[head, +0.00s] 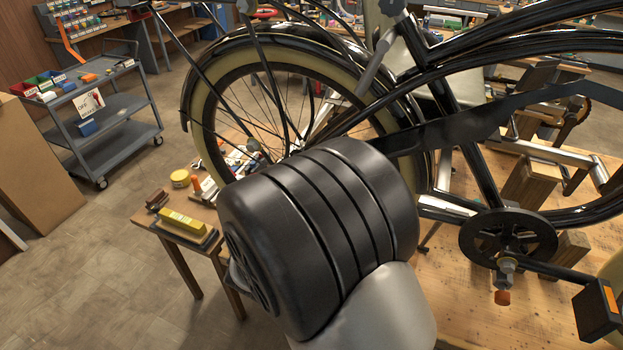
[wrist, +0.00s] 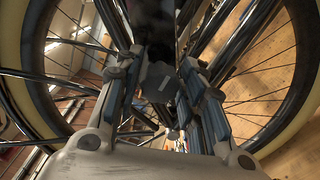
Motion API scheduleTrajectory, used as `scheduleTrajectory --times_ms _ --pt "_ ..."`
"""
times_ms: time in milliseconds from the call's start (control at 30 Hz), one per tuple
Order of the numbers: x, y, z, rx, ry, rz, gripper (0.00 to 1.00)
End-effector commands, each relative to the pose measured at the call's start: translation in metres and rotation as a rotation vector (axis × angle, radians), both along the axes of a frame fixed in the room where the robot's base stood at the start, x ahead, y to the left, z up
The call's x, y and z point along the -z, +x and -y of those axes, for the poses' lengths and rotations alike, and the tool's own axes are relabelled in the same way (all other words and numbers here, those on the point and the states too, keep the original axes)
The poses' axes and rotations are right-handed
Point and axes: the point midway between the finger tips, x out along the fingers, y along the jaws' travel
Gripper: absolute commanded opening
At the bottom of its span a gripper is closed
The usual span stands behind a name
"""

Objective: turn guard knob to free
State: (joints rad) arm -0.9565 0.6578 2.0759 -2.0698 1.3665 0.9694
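In the wrist view, a grey faceted knob-like part (wrist: 160,84) sits between the fingertips of my gripper (wrist: 158,72). Finger pads stand on both sides of it. The fingers look apart, and I cannot make out firm contact. Which way the knob is turned is not readable. In the head view, a long black guard (head: 465,125) runs along the trike frame from the wheel to the right. My dark arm joint covers the middle of that view and hides my gripper and the part between its fingers. Another grey knob (head: 393,7) shows at the top, on the frame.
The large spoked wheel (head: 208,105) and black frame tubes crowd the space around my arm. A crank with chainring (head: 508,238) and pedal is at right over the wooden bench (head: 470,315). A grey cart (head: 105,108) stands beyond.

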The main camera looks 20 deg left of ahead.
Motion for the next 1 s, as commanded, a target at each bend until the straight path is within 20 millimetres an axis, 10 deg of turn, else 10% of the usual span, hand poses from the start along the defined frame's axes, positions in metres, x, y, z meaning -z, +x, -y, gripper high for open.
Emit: scheduleTrajectory --times_ms 533,1000 --pt "0.0 -0.006 -0.001 -0.001 -0.001 0.0 0.49" --pt "0.0 -0.096 -0.009 -0.005 -0.001 0.0 0.49"
